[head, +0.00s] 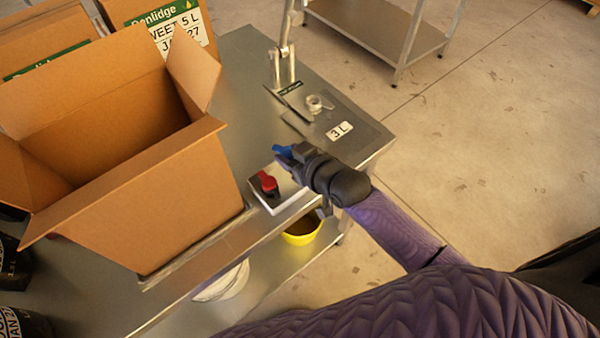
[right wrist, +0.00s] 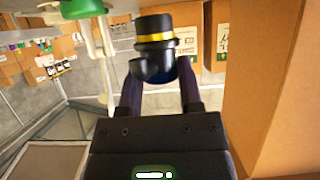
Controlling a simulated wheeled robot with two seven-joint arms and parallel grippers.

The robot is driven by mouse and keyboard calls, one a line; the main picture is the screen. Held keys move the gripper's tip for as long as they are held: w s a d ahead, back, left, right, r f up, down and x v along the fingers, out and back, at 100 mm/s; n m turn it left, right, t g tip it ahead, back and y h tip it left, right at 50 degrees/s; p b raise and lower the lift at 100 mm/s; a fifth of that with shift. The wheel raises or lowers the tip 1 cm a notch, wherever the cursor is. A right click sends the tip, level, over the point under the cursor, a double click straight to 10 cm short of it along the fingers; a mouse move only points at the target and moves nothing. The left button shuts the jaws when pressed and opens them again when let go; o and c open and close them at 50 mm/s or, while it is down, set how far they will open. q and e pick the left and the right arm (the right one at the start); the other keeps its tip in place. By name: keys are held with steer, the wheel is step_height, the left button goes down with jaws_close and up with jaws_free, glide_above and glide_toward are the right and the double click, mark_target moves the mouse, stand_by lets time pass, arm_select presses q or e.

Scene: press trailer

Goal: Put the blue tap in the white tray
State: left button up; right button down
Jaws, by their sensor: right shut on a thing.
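The blue tap (head: 282,151) is in my right gripper (head: 292,158), above the far right edge of the white tray. In the right wrist view the tap (right wrist: 157,45) shows as a black body with a yellow band, between the fingers of my right gripper (right wrist: 160,84). The fingers are shut on it. The white tray (head: 284,201) lies at the front edge of the steel table. A red tap (head: 267,182) with a dark body is in the tray. My left gripper is not in view.
A large open cardboard box (head: 165,215) stands left of the tray. Behind the tray are a steel lever stand (head: 284,68), a small pale roll (head: 316,104) and a "3 L" label (head: 340,131). A yellow bowl (head: 302,232) sits below, on a lower shelf.

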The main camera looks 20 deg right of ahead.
step_height(320, 180, down, 6)
steer(key=shift+r+b, duration=0.1)
steer(key=shift+b, duration=0.9)
steer(key=shift+r, duration=0.1)
steer(key=shift+f, duration=0.25)
steer(key=c, duration=0.5)
jaws_free()
steer(key=shift+c, duration=0.2)
steer(key=shift+r, duration=0.1)
